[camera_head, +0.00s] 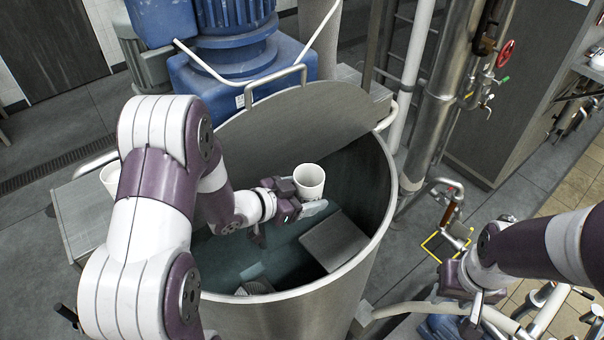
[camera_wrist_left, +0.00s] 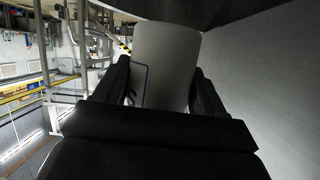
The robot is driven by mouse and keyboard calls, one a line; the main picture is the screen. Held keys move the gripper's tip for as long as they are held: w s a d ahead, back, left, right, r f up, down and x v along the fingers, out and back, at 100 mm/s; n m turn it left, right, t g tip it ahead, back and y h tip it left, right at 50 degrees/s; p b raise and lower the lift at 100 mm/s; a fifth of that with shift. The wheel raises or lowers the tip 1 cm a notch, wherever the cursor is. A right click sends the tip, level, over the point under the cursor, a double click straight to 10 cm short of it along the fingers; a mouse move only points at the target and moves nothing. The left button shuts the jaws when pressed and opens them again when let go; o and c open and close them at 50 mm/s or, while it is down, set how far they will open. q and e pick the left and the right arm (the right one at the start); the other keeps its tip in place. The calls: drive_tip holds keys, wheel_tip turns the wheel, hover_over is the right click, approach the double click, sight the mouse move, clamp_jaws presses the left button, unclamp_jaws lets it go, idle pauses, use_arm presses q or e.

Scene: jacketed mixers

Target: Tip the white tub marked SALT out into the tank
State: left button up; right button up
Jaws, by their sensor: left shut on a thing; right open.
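My left gripper (camera_head: 296,204) is shut on a white tub (camera_head: 310,178) and holds it over the open mouth of the steel tank (camera_head: 380,222). In the head view the tub stands about upright with its open top up. In the left wrist view the tub (camera_wrist_left: 166,62) sits between the two dark fingers, and part of a blue-outlined label with a letter like S shows on it. The tub's contents cannot be made out. My right gripper (camera_head: 468,312) is open and empty, outside the tank at the lower right.
The tank's half lid (camera_head: 300,122) with a handle covers its back. A grey plate (camera_head: 334,240) and dark liquid show inside the tank. Another white container (camera_head: 110,178) stands on a side shelf (camera_head: 82,215) at left, partly behind my arm. A blue motor (camera_head: 235,50) and pipes stand behind.

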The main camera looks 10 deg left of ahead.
use_arm(q)
drive_tip(key=shift+s+d+r+n+p, duration=0.1)
drive_tip(key=shift+d+r+n+p, duration=0.05)
drive_tip(key=shift+r+p, duration=0.3)
drive_tip(key=shift+s+d+r+n+p, duration=0.1)
drive_tip(key=shift+r+n+p, duration=0.05)
drive_tip(key=shift+r+p, duration=0.2)
drive_tip(key=s+d+r+p, duration=0.2)
drive_tip(key=s+d+r, duration=0.1)
drive_tip(key=d+r, duration=0.1)
drive_tip(key=shift+s+d, duration=0.3)
use_arm(e)
wheel_tip(320, 180, up, 5)
drive_tip(key=shift+r, duration=0.15)
